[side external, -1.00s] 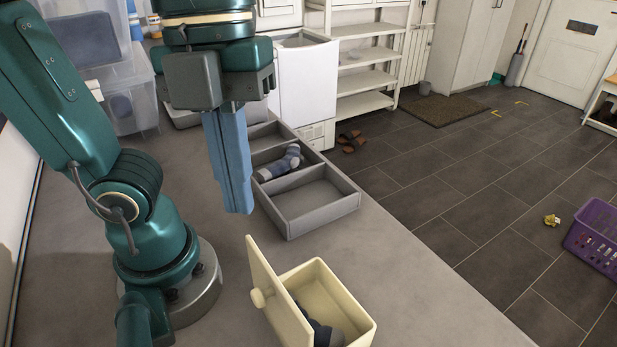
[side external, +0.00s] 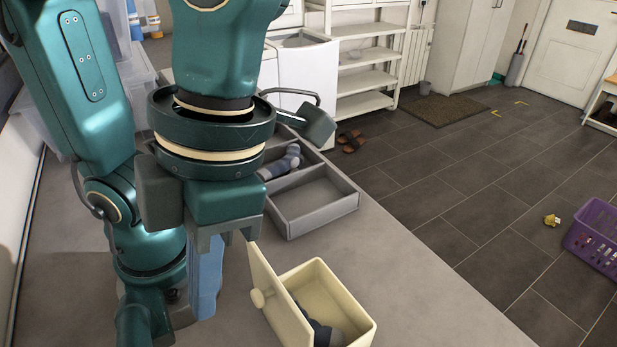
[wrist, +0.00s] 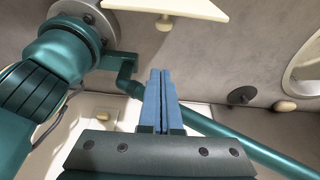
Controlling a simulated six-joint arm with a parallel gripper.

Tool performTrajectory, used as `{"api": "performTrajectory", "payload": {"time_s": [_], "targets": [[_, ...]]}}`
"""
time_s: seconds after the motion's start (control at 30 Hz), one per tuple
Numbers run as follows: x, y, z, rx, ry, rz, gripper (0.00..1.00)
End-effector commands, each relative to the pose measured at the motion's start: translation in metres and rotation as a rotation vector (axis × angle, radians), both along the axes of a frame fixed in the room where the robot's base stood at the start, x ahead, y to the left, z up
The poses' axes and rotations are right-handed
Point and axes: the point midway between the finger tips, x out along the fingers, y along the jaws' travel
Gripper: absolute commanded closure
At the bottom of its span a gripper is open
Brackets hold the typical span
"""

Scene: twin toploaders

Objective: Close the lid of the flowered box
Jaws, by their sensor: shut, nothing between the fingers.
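A cream box (side external: 352,309) stands on the grey worktop in the side view, its lid (side external: 278,297) hinged up and leaning left, with a round knob (side external: 258,298) on the lid's left face. A dark grey item, perhaps a sock (side external: 325,334), lies inside. No flower pattern shows on it, so I cannot tell whether it is the flowered box. My gripper (side external: 204,312) points down, left of the raised lid and apart from it, its blue fingers shut and empty. In the wrist view the fingers (wrist: 160,72) are together; a cream panel (wrist: 190,8) with a knob shows beyond them.
A grey divided tray (side external: 316,207) lies behind the box, with a striped sock (side external: 282,163) in one compartment. Clear plastic bins stand at the back left. The wrist view shows a pale knobbed panel (wrist: 88,120) at lower left and a white-rimmed oval (wrist: 290,75) at right.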

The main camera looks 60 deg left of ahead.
Motion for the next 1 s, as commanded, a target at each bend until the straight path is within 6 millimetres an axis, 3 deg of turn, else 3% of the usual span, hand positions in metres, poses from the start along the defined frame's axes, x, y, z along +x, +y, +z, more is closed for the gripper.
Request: {"api": "performTrajectory", "payload": {"time_s": [0.27,0.6,1.0], "targets": [[-0.012,0.001,-0.039,0.004,0.003,0.000,1.00],[0.026,0.001,-0.036,-0.001,-0.001,0.005,1.00],[0.030,0.002,-0.035,0.000,-0.001,0.002,1.00]]}}
